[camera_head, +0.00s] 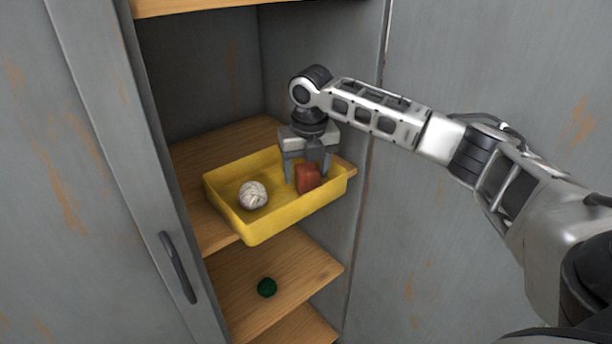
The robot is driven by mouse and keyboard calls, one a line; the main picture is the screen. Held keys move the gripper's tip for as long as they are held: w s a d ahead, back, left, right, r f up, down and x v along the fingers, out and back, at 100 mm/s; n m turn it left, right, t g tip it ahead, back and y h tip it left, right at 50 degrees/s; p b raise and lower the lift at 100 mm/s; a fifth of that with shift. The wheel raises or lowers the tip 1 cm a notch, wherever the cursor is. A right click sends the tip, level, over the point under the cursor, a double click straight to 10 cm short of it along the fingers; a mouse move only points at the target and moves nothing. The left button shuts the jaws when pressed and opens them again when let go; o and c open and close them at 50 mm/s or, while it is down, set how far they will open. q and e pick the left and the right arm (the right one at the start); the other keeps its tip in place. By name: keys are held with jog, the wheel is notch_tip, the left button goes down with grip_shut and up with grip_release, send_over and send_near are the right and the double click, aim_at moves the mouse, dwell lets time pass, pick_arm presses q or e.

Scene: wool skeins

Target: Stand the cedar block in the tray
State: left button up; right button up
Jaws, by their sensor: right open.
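The cedar block (307,178) is a small reddish-brown block standing in the right part of the yellow tray (262,228). The tray sits on a wooden cabinet shelf, with its front over the shelf edge. My right gripper (307,180) points down over the tray, with its fingers around or just behind the block. The gripper is open. I cannot tell whether a finger touches the block. The block's base is partly hidden by the tray's front wall. My left gripper is not in view.
A whitish wool ball (253,195) lies in the left part of the tray. The grey cabinet's side wall stands close right of the tray. A door with a dark handle (178,267) is at left.

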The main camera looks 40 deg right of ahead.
aim_at(309, 171)
jog(key=r, duration=0.3)
jog(key=s+r, duration=0.1)
jog(key=r, duration=0.6)
jog(key=shift+s+a+r+b, duration=0.15)
jog(key=shift+s+a+b, duration=0.1)
jog(key=shift+b, duration=0.05)
